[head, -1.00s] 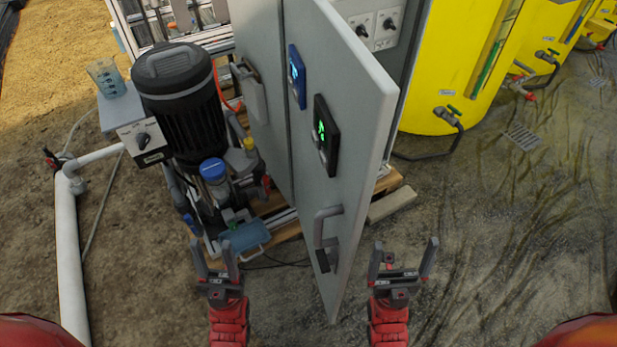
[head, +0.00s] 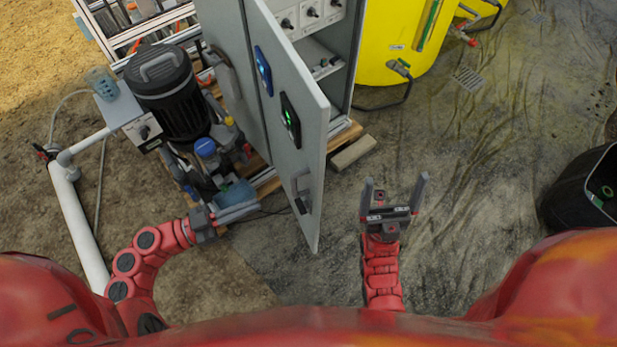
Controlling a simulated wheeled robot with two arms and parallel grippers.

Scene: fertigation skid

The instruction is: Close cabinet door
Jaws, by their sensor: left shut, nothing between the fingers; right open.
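The grey cabinet door (head: 285,150) stands open, swung out toward me, with its free edge on the right. The open cabinet (head: 345,70) shows white control boxes and a shelf inside. My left gripper (head: 237,212) is shut and empty, left of the door's lower part and apart from the handle. My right gripper (head: 394,193) is open and empty, to the right of the door's free edge, with its fingers pointing away from me.
A black motor pump (head: 170,90) and pipework stand left of the door, with a white pipe (head: 78,225) on the ground. A yellow tank (head: 400,40) is behind right. A black bin (head: 585,190) stands at far right.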

